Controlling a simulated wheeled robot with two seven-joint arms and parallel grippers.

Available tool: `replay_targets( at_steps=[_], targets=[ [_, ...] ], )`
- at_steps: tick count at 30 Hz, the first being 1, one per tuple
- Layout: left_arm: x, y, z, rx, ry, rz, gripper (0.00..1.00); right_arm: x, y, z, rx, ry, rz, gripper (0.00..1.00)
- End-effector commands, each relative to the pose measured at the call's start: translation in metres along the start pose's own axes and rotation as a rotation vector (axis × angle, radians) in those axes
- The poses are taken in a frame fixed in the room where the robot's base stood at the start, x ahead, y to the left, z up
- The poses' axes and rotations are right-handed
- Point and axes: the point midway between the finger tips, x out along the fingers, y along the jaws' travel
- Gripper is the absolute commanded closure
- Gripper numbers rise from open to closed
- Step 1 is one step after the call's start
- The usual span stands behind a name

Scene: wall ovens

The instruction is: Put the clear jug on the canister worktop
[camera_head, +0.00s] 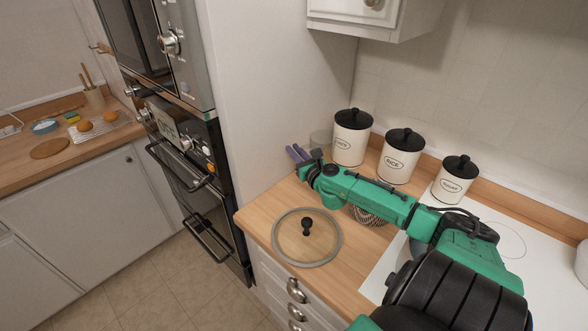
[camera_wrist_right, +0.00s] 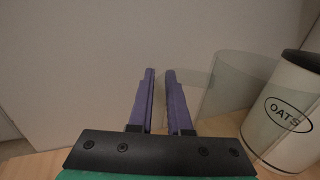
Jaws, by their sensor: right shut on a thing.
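The clear jug (camera_head: 320,139) stands at the back left of the canister worktop (camera_head: 262,218), beside the oats canister (camera_head: 352,138). It is faint and see-through, and its lower part is hidden behind my right arm. In the right wrist view the jug (camera_wrist_right: 236,88) is just right of the fingers, with the oats canister behind it. My right gripper (camera_head: 298,154) is shut on the jug, its purple fingers close together (camera_wrist_right: 160,75). The exact grip point is hard to make out, and I cannot tell whether the jug's base touches the wood. My left gripper is not in view.
Rice (camera_head: 401,156) and sugar (camera_head: 455,180) canisters stand along the back wall. A glass lid (camera_head: 306,237) lies at the front of the worktop. A wire whisk (camera_head: 369,215) is partly under my arm. A white hob (camera_head: 490,232) is to the right, tall ovens (camera_head: 190,150) to the left.

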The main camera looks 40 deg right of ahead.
Motion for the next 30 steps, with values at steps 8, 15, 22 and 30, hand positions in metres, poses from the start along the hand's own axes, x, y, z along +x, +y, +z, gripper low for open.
replay_targets(
  at_steps=[8,15,22,30],
  targets=[
    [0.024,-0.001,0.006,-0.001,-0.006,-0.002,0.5,0.0,0.0,-0.05,0.002,-0.002,-0.001,1.0],
    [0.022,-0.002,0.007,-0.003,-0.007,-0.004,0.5,0.004,0.002,-0.055,-0.002,-0.002,0.001,1.0],
    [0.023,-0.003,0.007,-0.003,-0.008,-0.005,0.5,0.004,0.002,-0.058,0.0,0.0,0.001,0.53],
    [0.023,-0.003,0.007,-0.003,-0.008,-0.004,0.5,0.004,0.002,-0.057,0.0,-0.001,0.001,0.53]
  ],
)
